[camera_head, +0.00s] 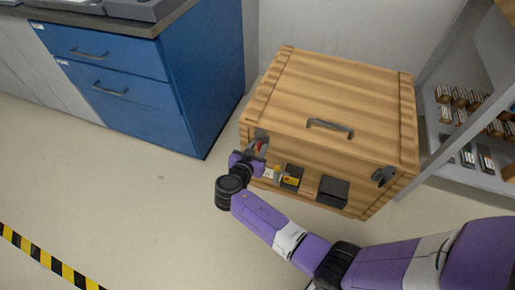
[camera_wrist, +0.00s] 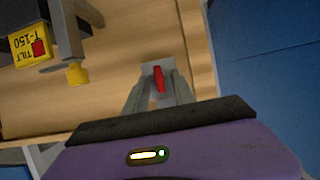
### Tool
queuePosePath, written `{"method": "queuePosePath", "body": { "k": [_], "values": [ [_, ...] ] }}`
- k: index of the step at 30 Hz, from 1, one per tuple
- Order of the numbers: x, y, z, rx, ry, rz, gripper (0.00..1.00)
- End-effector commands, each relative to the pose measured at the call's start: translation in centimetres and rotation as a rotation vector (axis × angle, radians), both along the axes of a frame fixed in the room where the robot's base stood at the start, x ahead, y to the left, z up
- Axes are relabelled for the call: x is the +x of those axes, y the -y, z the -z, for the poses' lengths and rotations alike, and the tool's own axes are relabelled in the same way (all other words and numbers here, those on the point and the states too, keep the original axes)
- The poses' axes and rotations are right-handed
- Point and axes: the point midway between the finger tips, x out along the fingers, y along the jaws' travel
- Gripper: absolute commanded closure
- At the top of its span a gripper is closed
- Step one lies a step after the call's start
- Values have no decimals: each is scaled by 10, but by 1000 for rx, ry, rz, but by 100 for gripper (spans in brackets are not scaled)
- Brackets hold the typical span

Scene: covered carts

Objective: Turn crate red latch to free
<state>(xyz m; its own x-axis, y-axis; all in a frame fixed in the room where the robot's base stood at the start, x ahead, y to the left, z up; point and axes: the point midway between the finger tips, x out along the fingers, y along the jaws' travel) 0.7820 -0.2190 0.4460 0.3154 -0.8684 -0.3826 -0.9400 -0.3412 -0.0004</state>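The wooden crate (camera_head: 330,90) stands on the floor with its lid down and a dark handle on top. Its red latch (camera_wrist: 158,82) sits on a grey plate on the crate's front face; it also shows small at the crate's left front in the head view (camera_head: 259,146). My gripper (camera_wrist: 159,88) is at the latch, with its two fingers apart, one on each side of the red lever. Whether the fingers touch the lever I cannot tell.
A blue drawer cabinet (camera_head: 190,75) stands left of the crate. A grey shelf (camera_head: 440,155) with small boxes stands close on the right. A dark box (camera_head: 333,191) and a yellow label (camera_wrist: 30,46) are on the crate front. The floor (camera_head: 130,200) in front is clear.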

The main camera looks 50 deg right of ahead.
Motion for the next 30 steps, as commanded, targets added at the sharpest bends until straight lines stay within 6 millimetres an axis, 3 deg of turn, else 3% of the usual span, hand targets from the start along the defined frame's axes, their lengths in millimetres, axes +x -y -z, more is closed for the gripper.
{"method": "queuePosePath", "body": {
  "k": [3, 8, 9, 21, 30],
  "values": [
    [0, 0, 0, 0, 0, 0, 69],
    [0, 0, 0, 0, 0, 0, 99],
    [0, 0, 0, 0, 0, 0, 100],
    [1, 1, 0, -2, -10, 0, 100],
    [3, 0, 2, -47, -128, 1, 100]
  ]
}}
